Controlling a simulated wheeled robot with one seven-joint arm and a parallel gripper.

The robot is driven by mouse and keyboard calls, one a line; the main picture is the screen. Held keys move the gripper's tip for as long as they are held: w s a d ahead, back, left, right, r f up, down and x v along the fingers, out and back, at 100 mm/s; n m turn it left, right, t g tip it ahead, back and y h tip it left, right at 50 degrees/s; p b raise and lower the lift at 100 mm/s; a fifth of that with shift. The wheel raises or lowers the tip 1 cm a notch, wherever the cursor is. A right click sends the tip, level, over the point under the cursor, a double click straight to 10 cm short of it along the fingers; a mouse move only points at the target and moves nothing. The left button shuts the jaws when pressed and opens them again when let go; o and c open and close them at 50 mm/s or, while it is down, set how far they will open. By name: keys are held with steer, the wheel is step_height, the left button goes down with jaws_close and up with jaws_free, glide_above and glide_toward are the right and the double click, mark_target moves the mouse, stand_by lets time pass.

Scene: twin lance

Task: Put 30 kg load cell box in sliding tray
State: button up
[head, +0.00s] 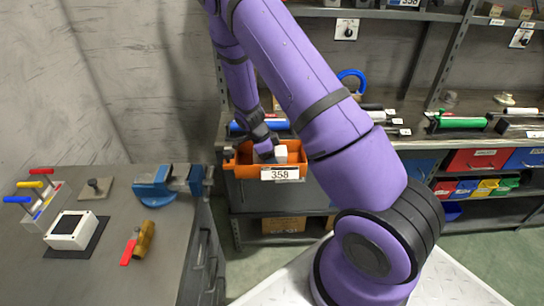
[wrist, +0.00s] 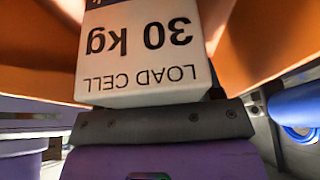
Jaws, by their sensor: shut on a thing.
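The 30 kg load cell box (wrist: 145,50) is white, with its black lettering upside down in the wrist view. It also shows as a small white block (head: 281,154) in the head view. My gripper (head: 267,148) is shut on it; a dark finger bar (wrist: 165,123) lies against the box. The orange sliding tray (head: 243,171), labelled 358, surrounds the box in the head view. Its orange walls (wrist: 265,40) rise on both sides in the wrist view. Whether the box touches the tray floor is hidden.
A workbench (head: 170,250) on the left holds a blue vise (head: 165,182), a white device (head: 72,230) and a red-and-yellow valve (head: 140,242). Shelves with coloured bins (head: 480,160) stand at the right. My purple arm covers the middle of the head view.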

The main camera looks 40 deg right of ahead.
steer(key=o, duration=1.3)
steer(key=shift+r, duration=0.1)
steer(key=v, duration=1.2)
steer(key=s+a+r+n+t+y, duration=0.25)
steer(key=s+r+n, duration=0.3)
steer(key=r, duration=0.55)
steer(key=s+a+r+n+t+y, duration=0.1)
steer(key=s+a+r+n, duration=0.35)
steer(key=r, duration=0.65)
steer(key=s+r+n+t, duration=0.1)
steer(key=s+r+n, duration=0.2)
steer(key=s+n, duration=0.2)
steer(key=s+a+r+n+t, duration=0.1)
steer(key=s+r+n, duration=0.2)
steer(key=s+n, duration=0.2)
steer(key=s+a+r+n+t, duration=0.1)
steer(key=s+n, duration=0.3)
steer(key=s, duration=0.5)
steer(key=shift+a+r+n+t, duration=0.2)
steer(key=shift+r+n+t, duration=0.3)
steer(key=shift+r, duration=0.4)
